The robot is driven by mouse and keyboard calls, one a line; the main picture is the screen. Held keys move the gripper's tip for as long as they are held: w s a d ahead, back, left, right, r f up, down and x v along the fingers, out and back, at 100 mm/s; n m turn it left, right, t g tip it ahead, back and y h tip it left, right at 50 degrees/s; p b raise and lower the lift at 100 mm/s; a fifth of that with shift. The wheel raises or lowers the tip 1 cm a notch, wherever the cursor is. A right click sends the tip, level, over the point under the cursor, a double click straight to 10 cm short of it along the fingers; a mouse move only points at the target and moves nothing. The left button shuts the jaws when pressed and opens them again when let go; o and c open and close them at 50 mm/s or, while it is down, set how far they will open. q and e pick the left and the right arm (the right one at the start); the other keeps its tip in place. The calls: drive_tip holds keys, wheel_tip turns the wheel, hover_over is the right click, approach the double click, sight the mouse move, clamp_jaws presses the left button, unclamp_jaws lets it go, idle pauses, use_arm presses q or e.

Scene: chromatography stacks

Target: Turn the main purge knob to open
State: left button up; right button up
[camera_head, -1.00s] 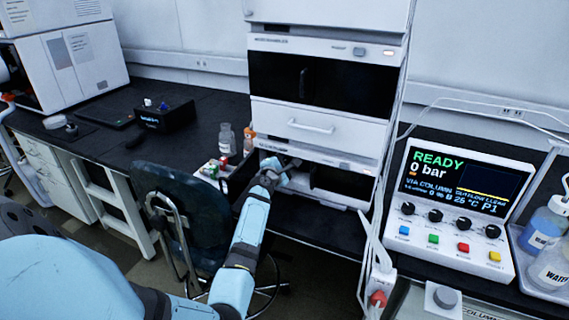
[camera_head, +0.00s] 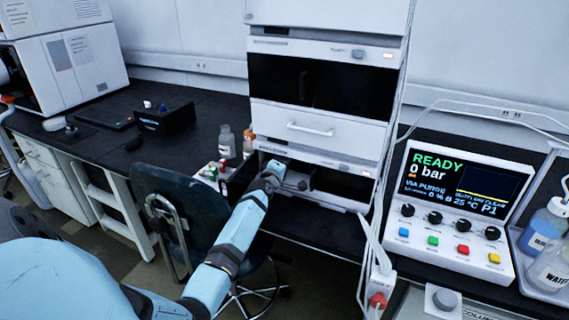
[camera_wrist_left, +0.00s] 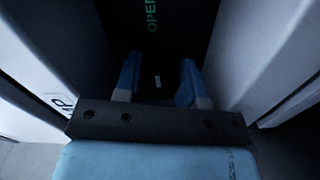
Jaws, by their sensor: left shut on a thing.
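The main purge knob (camera_wrist_left: 157,82) shows in the left wrist view only as a dark shape with a small white mark, between my two blue fingers. Its outline is lost in the dark. My left gripper (camera_wrist_left: 160,68) is shut on it. A green word OPEN (camera_wrist_left: 151,14) is on the dark panel beyond the fingers. In the head view my left gripper (camera_head: 283,174) reaches into the low dark opening of the white stack (camera_head: 318,133), and the knob is hidden there. The control screen (camera_head: 454,183) reads READY, 0 bar, VIA PURGE. My right gripper is not in view.
Pale walls stand close on both sides of my gripper in the left wrist view. A chair (camera_head: 185,205) stands beside my left arm. Bottles (camera_head: 227,140) are left of the stack. White cables (camera_head: 376,235) hang at its right.

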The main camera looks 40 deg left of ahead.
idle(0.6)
use_arm(q)
drive_tip(key=o, duration=0.9)
drive_tip(key=shift+o, duration=0.2)
drive_tip(key=p+v, duration=0.1)
drive_tip(key=v, duration=0.6)
drive_tip(key=shift+s, duration=0.25)
